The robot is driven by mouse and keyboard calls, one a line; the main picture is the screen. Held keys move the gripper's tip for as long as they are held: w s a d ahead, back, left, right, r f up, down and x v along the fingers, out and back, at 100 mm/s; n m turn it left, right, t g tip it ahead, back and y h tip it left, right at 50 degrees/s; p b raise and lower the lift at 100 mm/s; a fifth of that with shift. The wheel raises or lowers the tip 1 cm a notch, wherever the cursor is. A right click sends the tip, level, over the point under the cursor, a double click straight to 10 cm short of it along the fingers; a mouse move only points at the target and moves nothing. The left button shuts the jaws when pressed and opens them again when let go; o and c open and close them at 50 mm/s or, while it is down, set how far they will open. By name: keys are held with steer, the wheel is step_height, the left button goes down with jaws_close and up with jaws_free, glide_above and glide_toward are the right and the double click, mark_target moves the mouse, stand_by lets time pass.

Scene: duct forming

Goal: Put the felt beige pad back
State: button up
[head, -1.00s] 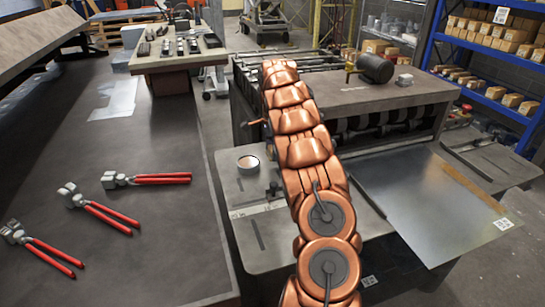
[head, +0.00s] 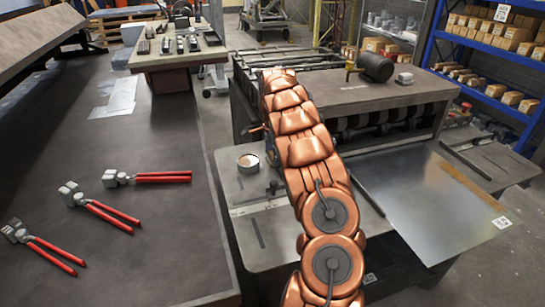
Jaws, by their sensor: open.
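No felt beige pad can be made out for certain. A small round dark-rimmed item with a pale beige inside (head: 248,162) sits on the grey side table of the machine, just left of my arm. Whether it is a pad, a tin or a roll is too small to tell. My copper-coloured arm reaches up across the middle of the head view. My gripper is hidden beyond the arm links, so its fingers and anything between them do not show.
A dark workbench (head: 160,225) at left carries several red-handled pliers (head: 110,216). The slotted machine (head: 375,100) stands behind my arm, with a sheet of metal (head: 425,205) at right. A blue shelf (head: 490,85) holds boxes. The bench's middle is clear.

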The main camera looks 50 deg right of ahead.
steer(key=shift+r, duration=0.15)
step_height(320, 180, up, 9)
steer(key=shift+w+r+b, duration=0.1)
steer(key=shift+r+b, duration=0.1)
steer(key=shift+b, duration=0.9)
steer(key=shift+r+p, duration=0.75)
steer(key=shift+r, duration=0.6)
